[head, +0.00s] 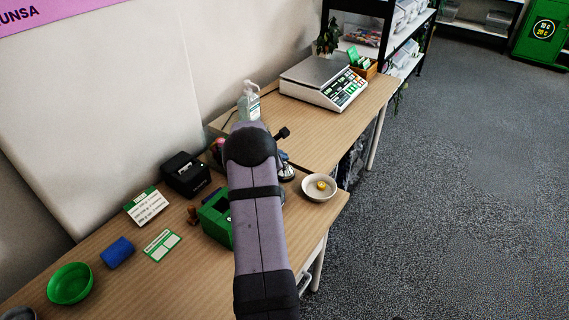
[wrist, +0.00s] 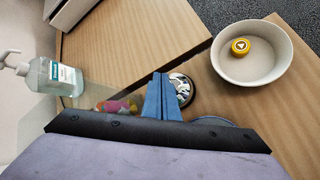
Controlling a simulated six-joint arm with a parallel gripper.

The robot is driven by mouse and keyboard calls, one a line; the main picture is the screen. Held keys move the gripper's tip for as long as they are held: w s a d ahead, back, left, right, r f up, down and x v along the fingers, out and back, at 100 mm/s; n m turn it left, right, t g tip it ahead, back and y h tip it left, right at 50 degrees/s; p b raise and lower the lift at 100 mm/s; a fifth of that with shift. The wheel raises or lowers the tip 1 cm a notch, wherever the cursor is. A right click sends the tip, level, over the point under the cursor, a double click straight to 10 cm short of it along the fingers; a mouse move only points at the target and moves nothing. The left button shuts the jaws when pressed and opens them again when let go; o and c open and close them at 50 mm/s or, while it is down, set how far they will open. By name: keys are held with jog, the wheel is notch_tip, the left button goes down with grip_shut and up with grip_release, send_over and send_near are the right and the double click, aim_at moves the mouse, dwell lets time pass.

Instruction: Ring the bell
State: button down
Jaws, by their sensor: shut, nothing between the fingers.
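The bell (head: 287,172) is silver with a dark base and stands on the table just right of my arm in the head view, partly hidden by it. In the wrist view the bell (wrist: 183,88) is a shiny dome with a dark rim, partly covered by my fingers. My gripper (wrist: 160,78) shows as two blue fingers pressed together, empty, overlapping the bell's left side in the picture. I cannot tell whether they touch it.
A pale bowl (head: 319,188) with a small yellow round item stands right of the bell. A sanitizer bottle (head: 249,102) and a scale (head: 322,80) stand farther back. A green box (head: 217,218) and a black device (head: 186,174) are left of my arm.

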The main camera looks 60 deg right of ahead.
jog(key=shift+f+b, duration=0.5)
jog(key=shift+b, duration=0.05)
dwell(0.4)
jog(key=shift+r, duration=0.15)
dwell(0.3)
jog(key=shift+r+p, duration=0.75)
jog(key=shift+r, duration=0.05)
jog(key=shift+r, duration=0.1)
notch_tip(320, 180, up, 5)
jog(key=p, duration=0.4)
dwell(0.7)
